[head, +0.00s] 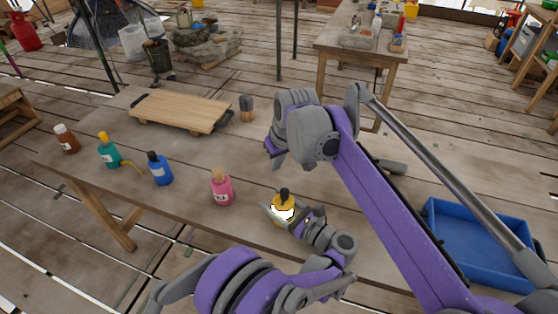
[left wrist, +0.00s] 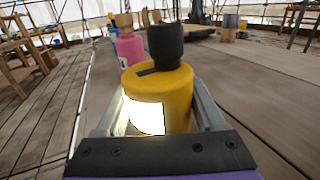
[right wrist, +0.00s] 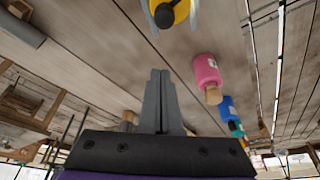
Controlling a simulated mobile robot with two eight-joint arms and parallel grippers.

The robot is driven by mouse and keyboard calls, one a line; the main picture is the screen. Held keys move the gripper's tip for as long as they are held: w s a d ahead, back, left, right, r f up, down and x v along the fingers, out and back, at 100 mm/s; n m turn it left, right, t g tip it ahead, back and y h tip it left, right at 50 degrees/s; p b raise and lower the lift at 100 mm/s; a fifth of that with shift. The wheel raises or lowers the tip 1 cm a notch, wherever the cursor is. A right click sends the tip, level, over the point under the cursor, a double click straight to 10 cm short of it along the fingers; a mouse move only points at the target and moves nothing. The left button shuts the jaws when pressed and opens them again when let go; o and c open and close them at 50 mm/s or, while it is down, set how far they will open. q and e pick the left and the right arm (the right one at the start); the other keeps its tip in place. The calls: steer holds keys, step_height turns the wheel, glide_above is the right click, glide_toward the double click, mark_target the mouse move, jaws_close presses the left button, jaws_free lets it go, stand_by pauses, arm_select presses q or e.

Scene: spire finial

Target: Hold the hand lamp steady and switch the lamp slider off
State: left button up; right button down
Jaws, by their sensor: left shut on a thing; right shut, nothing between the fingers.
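The hand lamp (head: 283,203) is yellow with a black top and stands upright near the table's front edge. Its front panel glows bright white in the left wrist view (left wrist: 145,113). A small dark strip, perhaps the slider (left wrist: 150,71), lies on the shoulder beside the black top. My left gripper (head: 291,213) is shut on the lamp, one finger on each side. My right gripper (head: 271,149) is shut and empty, above the table and apart from the lamp. In the right wrist view its fingers (right wrist: 160,76) are together, with the lamp (right wrist: 180,12) at the top edge.
Pink (head: 222,188), blue (head: 160,170), teal (head: 108,152) and brown (head: 67,139) bottles stand left of the lamp. A wooden board (head: 180,108) and a dark cylinder (head: 246,108) are farther back. A blue tray (head: 431,222) is at right, partly behind my right arm.

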mark_target(285, 194)
steer(key=f, duration=0.1)
steer(key=s+f, duration=0.1)
steer(key=f, duration=0.1)
steer(key=d+f, duration=0.1)
steer(key=f, duration=0.1)
steer(key=shift+s+d+f, duration=0.1)
steer(key=shift+s+f, duration=0.15)
steer(key=shift+s, duration=0.15)
